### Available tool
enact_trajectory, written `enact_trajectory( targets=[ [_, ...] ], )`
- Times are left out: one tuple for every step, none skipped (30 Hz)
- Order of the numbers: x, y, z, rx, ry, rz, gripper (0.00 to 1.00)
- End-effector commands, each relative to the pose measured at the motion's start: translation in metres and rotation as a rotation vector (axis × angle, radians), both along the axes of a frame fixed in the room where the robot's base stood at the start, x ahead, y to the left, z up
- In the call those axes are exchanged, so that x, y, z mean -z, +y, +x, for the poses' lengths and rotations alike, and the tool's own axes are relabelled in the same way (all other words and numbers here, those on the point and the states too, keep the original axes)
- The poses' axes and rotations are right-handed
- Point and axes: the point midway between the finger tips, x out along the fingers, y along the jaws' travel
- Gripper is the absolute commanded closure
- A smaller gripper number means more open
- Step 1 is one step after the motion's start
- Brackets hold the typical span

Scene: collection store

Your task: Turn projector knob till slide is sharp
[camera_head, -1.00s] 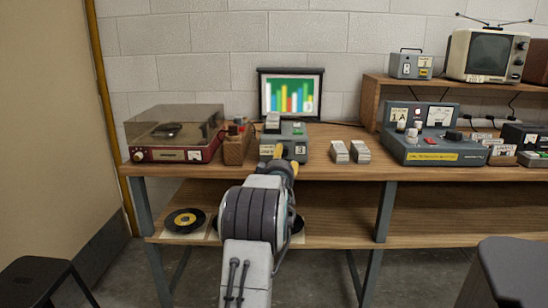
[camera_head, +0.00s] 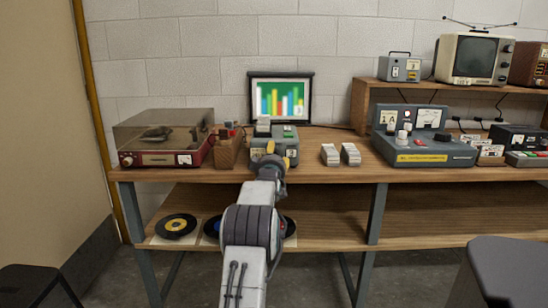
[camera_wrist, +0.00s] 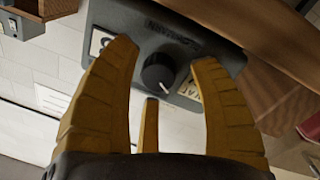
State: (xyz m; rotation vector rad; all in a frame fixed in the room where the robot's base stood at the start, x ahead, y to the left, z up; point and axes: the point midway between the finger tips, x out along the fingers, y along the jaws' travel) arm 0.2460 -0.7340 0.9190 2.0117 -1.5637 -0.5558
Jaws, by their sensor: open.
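The grey projector (camera_head: 292,141) stands on the bench, partly hidden by my arm. Behind it, a black-framed screen (camera_head: 281,98) shows coloured bars; their edges look soft, but the picture is too small to judge sharpness well. The wrist view shows the projector's grey face (camera_wrist: 120,14) with a round black knob (camera_wrist: 158,72) bearing a white pointer mark. My gripper (camera_wrist: 165,55) is open, its yellow fingers apart on both sides of the knob, with a third finger below. I see gaps beside the knob and no clear contact. My gripper (camera_head: 270,154) also shows in the head view.
A wooden block holder (camera_head: 229,152) and a record player (camera_head: 165,138) stand left of the projector. Two small grey-white boxes (camera_head: 340,154) are to its right, then a grey control console (camera_head: 430,150). Bare bench top lies between the boxes and console.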

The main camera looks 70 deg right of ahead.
Motion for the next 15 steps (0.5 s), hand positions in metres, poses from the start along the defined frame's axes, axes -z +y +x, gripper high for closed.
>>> enact_trajectory(
  targets=[
    [-0.0001, -0.0004, 0.0001, 0.0, 0.0, 0.0, 0.44],
    [-0.0001, -0.0005, 0.0001, 0.0, 0.0, 0.0, 0.44],
    [-0.0001, -0.0005, 0.0001, 0.0, 0.0, 0.0, 0.44],
    [-0.0001, -0.0005, 0.0001, 0.0, 0.0, 0.0, 0.44],
    [-0.0003, -0.0005, 0.0001, 0.0, 0.0, 0.0, 0.44],
    [-0.0002, -0.0005, 0.0002, 0.0, 0.0, 0.0, 0.44],
    [-0.0003, -0.0005, 0.0001, 0.0, 0.0, 0.0, 0.44],
    [-0.0003, -0.0005, 0.0001, 0.0, 0.0, 0.0, 0.44],
    [-0.0003, -0.0004, 0.0001, 0.0, 0.0, 0.0, 0.43],
    [-0.0003, -0.0004, 0.0001, 0.0, 0.0, 0.0, 0.45],
    [-0.0003, -0.0004, 0.0001, 0.0, 0.0, 0.0, 0.48],
    [-0.0003, -0.0004, 0.0001, 0.0, 0.0, 0.0, 0.51],
    [-0.0003, -0.0004, 0.0001, 0.0, 0.0, 0.0, 0.54],
    [-0.0003, -0.0004, 0.0001, 0.0, 0.0, 0.0, 0.57],
    [-0.0003, -0.0003, 0.0, 0.0, 0.0, 0.0, 0.6]
  ],
)
